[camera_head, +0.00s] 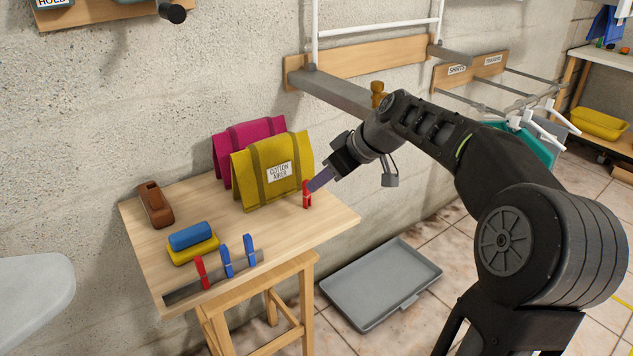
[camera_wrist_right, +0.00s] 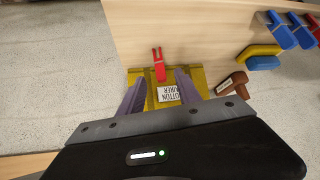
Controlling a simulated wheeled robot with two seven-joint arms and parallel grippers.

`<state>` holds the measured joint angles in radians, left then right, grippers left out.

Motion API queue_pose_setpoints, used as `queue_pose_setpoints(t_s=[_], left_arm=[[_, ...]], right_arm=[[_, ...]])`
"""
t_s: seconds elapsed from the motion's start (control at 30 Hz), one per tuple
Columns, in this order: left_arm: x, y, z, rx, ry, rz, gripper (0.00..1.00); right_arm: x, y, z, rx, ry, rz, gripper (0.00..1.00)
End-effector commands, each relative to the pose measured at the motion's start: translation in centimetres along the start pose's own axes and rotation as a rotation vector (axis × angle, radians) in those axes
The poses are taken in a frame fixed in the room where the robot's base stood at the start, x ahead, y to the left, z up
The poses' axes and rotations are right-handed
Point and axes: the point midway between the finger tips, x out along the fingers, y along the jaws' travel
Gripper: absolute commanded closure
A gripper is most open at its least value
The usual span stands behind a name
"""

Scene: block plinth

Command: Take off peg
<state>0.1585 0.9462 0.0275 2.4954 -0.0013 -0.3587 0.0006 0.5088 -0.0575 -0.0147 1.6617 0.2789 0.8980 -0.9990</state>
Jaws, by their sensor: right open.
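A red peg (camera_head: 306,195) is at the right edge of the yellow bag (camera_head: 270,180) labelled "COTTON AIRER". I cannot tell how firmly it is clipped to the bag. My right gripper (camera_head: 316,184) is open, just right of this peg in the head view. In the right wrist view the peg (camera_wrist_right: 159,66) lies beyond and between the two spread fingers (camera_wrist_right: 160,84), with nothing held. The yellow bag (camera_wrist_right: 194,80) shows behind the fingers, partly hidden. My left gripper is not in view.
A grey tray (camera_head: 380,285) is on the floor. A wall rail (camera_head: 345,93) is above.

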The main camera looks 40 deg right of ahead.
Motion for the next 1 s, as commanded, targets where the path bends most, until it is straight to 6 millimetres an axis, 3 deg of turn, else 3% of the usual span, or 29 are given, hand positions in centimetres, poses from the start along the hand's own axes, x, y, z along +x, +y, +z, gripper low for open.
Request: queue_pose_setpoints(t_s=[0.1,0.27,1.0], left_arm=[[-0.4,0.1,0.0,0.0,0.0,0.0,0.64],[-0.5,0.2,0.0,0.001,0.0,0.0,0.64],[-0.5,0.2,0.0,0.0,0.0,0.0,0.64]], right_arm=[[-2.1,0.0,-0.1,0.0,0.002,0.002,0.6],[-3.4,0.0,0.0,-0.001,0.001,0.0,0.6],[-3.5,0.0,0.0,0.0,0.0,0.0,0.6]])
